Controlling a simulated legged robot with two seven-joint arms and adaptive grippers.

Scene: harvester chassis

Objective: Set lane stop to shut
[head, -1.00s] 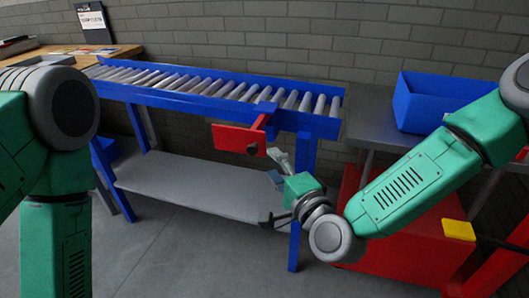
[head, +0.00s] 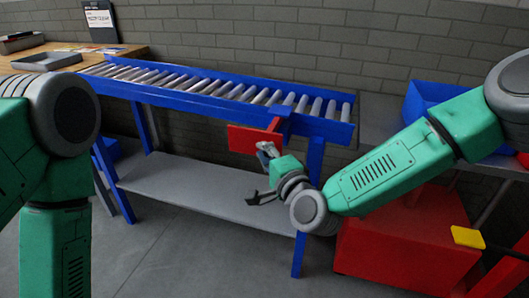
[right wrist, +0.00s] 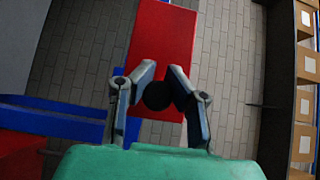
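The lane stop is a red flat plate (head: 243,139) on a red arm at the front rail of the blue roller conveyor (head: 215,90), near its right end. In the right wrist view the red plate (right wrist: 163,40) fills the upper middle, with a round black knob (right wrist: 158,95) on it. My right gripper (head: 264,151) is at the plate's right part and hides the knob in the head view. In the right wrist view its fingers (right wrist: 161,69) are apart, one on each side of the knob; I cannot tell whether they touch it. My left gripper is out of view.
A grey shelf (head: 195,190) lies under the conveyor. A blue bin (head: 428,98) stands on a bench at right, with a red cabinet (head: 400,245) below. A wooden table (head: 105,52) is at far left. Open floor lies in front.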

